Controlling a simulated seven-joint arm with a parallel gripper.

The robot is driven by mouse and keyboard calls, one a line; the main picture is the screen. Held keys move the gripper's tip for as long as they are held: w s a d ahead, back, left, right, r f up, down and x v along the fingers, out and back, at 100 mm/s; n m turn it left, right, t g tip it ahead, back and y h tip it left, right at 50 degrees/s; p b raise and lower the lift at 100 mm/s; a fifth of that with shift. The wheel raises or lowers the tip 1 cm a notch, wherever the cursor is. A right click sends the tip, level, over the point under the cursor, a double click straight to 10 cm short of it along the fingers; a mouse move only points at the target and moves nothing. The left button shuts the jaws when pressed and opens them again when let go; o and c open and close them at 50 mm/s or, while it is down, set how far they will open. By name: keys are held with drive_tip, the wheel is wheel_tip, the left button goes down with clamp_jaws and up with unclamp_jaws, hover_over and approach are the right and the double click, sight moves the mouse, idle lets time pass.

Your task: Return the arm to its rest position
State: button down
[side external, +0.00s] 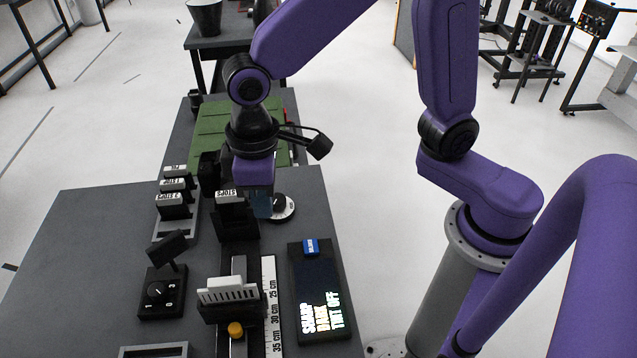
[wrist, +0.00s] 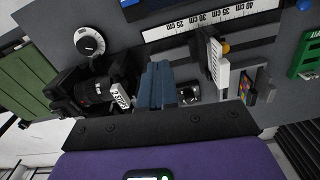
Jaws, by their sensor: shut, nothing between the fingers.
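My gripper (side external: 261,206) hangs from the purple arm over the dark bench, pointing down just right of a black holder with a white "STOPS" label (side external: 230,195). Its blue fingers (wrist: 158,86) are closed together with nothing between them. In the wrist view, a "2 STOPS" label (wrist: 120,96) and a black lens (wrist: 95,92) sit just left of the fingers. I cannot tell whether the fingers touch the holder. The arm is bent over the bench. A round white dial with a black knob (side external: 280,205) is close to the right of the gripper, partly hidden by it.
Black labelled blocks (side external: 173,207) stand in a rack left of the gripper. In front are a white slotted piece (side external: 228,291), a yellow knob (side external: 235,329), a ruler (side external: 271,300), a lit display panel (side external: 318,280) and a rotary switch (side external: 158,291). A green board (side external: 210,130) lies behind.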

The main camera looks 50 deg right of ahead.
drive_tip(key=s+d+n, duration=0.2)
drive_tip(key=s+d, duration=0.5)
drive_tip(key=d, duration=0.2)
drive_tip(key=s+d+r+n, duration=0.1)
drive_tip(key=s+d+n, duration=0.1)
drive_tip(key=s+d, duration=0.5)
drive_tip(key=d, duration=0.2)
drive_tip(key=shift+s+d+n, duration=0.25)
drive_tip(key=shift+d+n, duration=0.1)
drive_tip(key=shift+n, duration=0.05)
